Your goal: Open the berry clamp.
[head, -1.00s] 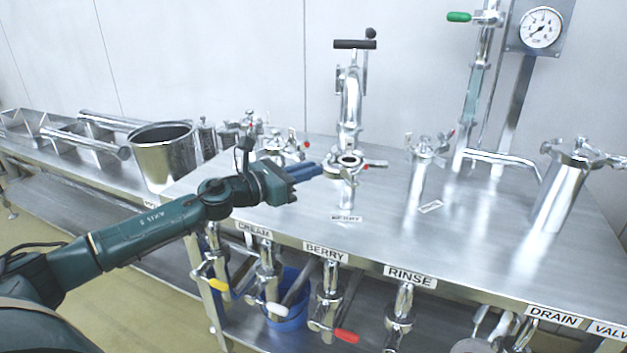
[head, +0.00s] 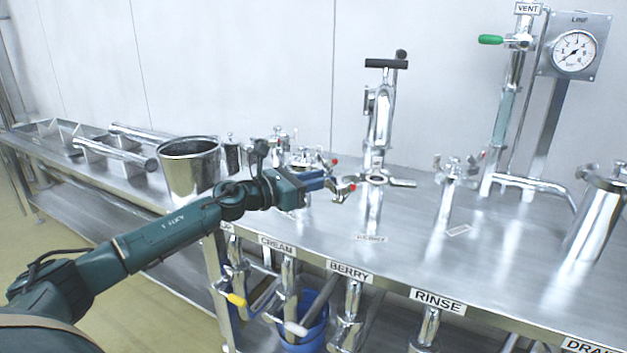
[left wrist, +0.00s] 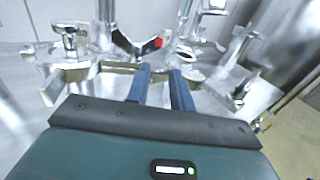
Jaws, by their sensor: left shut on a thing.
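The berry clamp (head: 403,183) is a silver fitting around the upright steel pipe behind the BERRY label on the table. My left gripper (head: 326,184), with blue fingers, reaches in from the left and is shut on the clamp's left part. In the left wrist view the red-tipped piece (left wrist: 157,42) lies just beyond the fingers (left wrist: 161,72). The exact grip point is hard to make out. My right gripper is not in view.
A steel pot (head: 188,172) stands left behind my arm. Other clamped pipe stubs stand behind the gripper and right of the clamp (head: 456,180). A gauge panel (head: 574,48) and a green-handled vent valve (head: 492,40) are at right. The table front (head: 400,265) is clear.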

